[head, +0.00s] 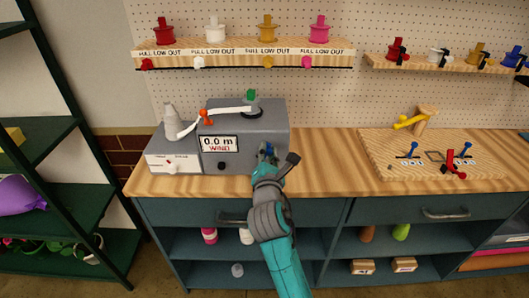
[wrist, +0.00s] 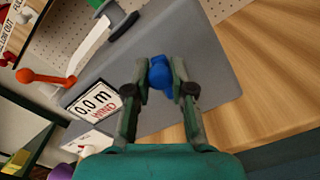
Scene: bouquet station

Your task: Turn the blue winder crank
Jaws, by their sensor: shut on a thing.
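The winder is a grey box (head: 247,118) on the wooden bench. Its display (head: 219,143) reads 0.0 m and WIND; the display also shows in the wrist view (wrist: 95,108). The blue crank knob (wrist: 160,73) stands out from the grey box, and in the head view it is a small blue patch (head: 268,149). My gripper (wrist: 160,80) is at the front right of the box with its fingers on both sides of the blue knob, shut on it. The rest of the crank is hidden behind the knob and fingers.
A white arm with an orange knob (head: 205,117) and a green-topped post (head: 251,97) sit on the winder. A grey cone (head: 169,118) stands on a white-fronted box at left. A wooden board (head: 385,172) with small levers lies at right. The bench between is clear.

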